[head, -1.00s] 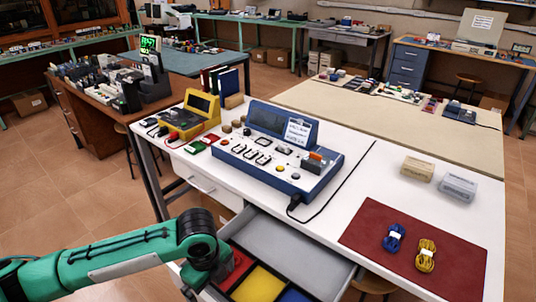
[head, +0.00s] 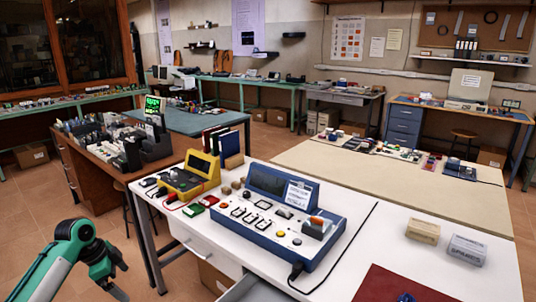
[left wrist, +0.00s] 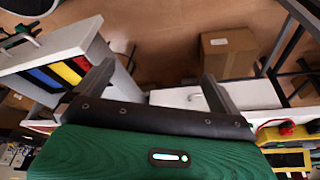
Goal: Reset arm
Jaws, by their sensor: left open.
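My left arm, green with black joints, stands at the lower left in the head view, left of the white workbench (head: 200,232). Its gripper (head: 116,288) is low in the picture and small there. In the left wrist view the two dark fingers of the left gripper (left wrist: 157,72) are spread apart with nothing between them. The open drawer (left wrist: 28,55) with blue, yellow and red compartments shows at the left of that view, apart from the fingers.
A blue console (head: 275,215) and a yellow meter (head: 188,178) stand on the workbench. A red mat (head: 392,287) lies at its front right. A brown cabinet (head: 85,175) stands behind my arm. A cardboard box (left wrist: 228,52) is on the floor.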

